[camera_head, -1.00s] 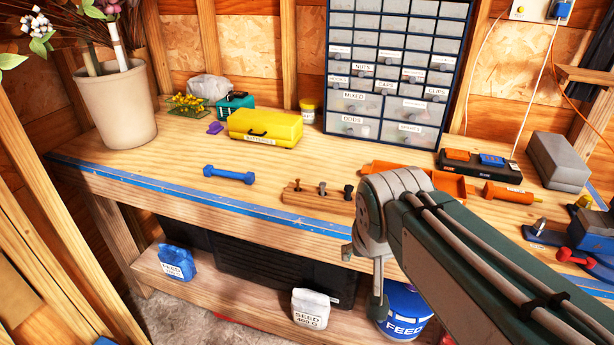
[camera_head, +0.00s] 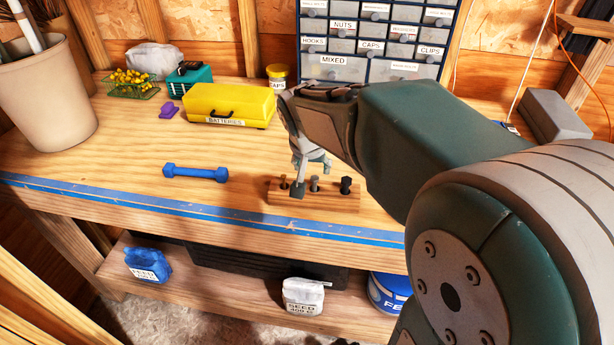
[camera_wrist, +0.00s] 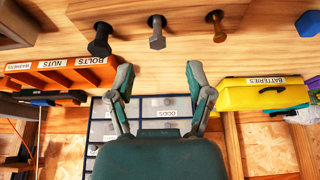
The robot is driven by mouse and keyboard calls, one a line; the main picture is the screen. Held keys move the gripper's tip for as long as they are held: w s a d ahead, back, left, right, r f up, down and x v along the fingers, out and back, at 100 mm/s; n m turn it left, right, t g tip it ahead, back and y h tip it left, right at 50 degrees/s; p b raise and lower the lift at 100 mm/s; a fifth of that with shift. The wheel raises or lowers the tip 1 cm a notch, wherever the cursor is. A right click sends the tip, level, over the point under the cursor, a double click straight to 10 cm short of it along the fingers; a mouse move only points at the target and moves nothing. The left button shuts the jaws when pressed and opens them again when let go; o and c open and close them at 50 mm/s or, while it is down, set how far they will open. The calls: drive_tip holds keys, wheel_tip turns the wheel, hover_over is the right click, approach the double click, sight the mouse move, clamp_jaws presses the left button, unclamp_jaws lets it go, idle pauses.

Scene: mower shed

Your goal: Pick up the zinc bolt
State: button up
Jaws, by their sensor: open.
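A wooden block (camera_head: 330,201) on the bench holds three upright bolts. The middle one, a grey zinc bolt (camera_head: 315,184), stands between a dark bolt (camera_head: 346,186) on the right and a smaller brownish bolt (camera_head: 284,183) on the left. In the wrist view the zinc bolt (camera_wrist: 157,33) is in the middle, ahead of the fingertips, with the dark bolt (camera_wrist: 100,38) to its left and the brown bolt (camera_wrist: 216,26) to its right. My gripper (camera_wrist: 160,82) is open and empty, its fingers apart. In the head view my gripper (camera_head: 310,165) is close to the block and partly covers it.
A yellow batteries box (camera_head: 228,105) and a blue dumbbell (camera_head: 195,173) lie on the bench left of the block. An orange tray (camera_wrist: 75,72) labelled bolts, nuts and washers shows in the wrist view. The drawer cabinet (camera_head: 372,40) stands behind.

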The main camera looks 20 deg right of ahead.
sight(314, 178)
drive_tip(key=x, duration=0.6)
drive_tip(key=shift+d, duration=0.15)
clamp_jaws()
